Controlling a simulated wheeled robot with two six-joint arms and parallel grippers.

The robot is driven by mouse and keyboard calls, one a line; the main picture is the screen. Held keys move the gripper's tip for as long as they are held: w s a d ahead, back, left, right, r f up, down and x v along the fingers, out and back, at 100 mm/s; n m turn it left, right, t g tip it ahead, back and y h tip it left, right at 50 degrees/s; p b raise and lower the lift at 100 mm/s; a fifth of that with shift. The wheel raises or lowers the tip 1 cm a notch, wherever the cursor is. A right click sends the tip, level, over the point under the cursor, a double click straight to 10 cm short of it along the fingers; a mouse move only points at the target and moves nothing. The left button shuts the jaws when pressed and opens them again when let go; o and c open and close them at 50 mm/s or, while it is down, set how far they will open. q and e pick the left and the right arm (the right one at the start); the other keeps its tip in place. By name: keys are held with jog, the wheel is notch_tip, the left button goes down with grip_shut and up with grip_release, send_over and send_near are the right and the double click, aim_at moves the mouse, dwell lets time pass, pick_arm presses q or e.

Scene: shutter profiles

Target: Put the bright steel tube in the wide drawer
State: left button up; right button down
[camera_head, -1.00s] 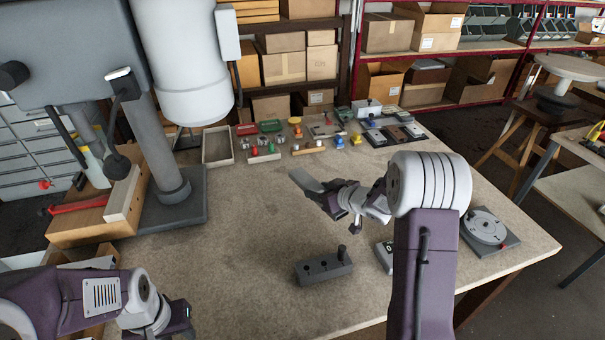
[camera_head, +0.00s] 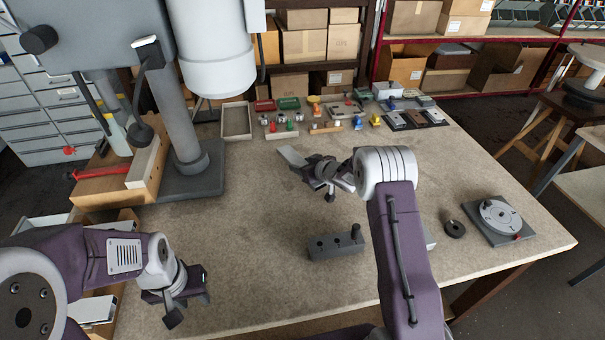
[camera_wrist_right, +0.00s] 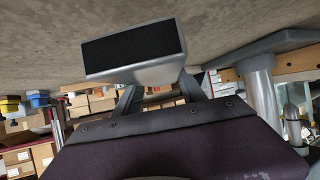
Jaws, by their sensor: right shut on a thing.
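My right gripper (camera_head: 322,178) is shut on a grey steel tube (camera_head: 291,156), held above the middle of the bench. In the right wrist view the tube (camera_wrist_right: 134,73) shows a dark rectangular end and pale grey sides, lying across between the two fingers. My left gripper (camera_head: 186,303) hangs at the lower left, apart from the tube; its jaw gap is unclear. Open pale drawers show partly at the left, one (camera_head: 40,224) above my left arm and one (camera_head: 97,309) beside it. My left arm hides much of them, and I cannot tell which is wide.
A dark block with holes (camera_head: 335,246) stands below the right gripper. A round dial plate (camera_head: 498,217) and a black ring (camera_head: 455,229) lie at the right. A grey column on a base (camera_head: 190,183) stands at the left.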

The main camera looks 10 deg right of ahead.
jog(key=shift+f, duration=2)
jog(key=c, duration=0.7)
grip_release()
jog(key=shift+f, duration=0.15)
jog(key=shift+o, duration=0.2)
jog(key=shift+r, duration=0.2)
jog(key=shift+s+d+r, duration=0.15)
jog(key=shift+s+d, duration=0.05)
jog(key=shift+s, duration=0.1)
jog(key=shift+o, duration=0.3)
jog(key=v, duration=1.1)
jog(key=shift+s, duration=0.15)
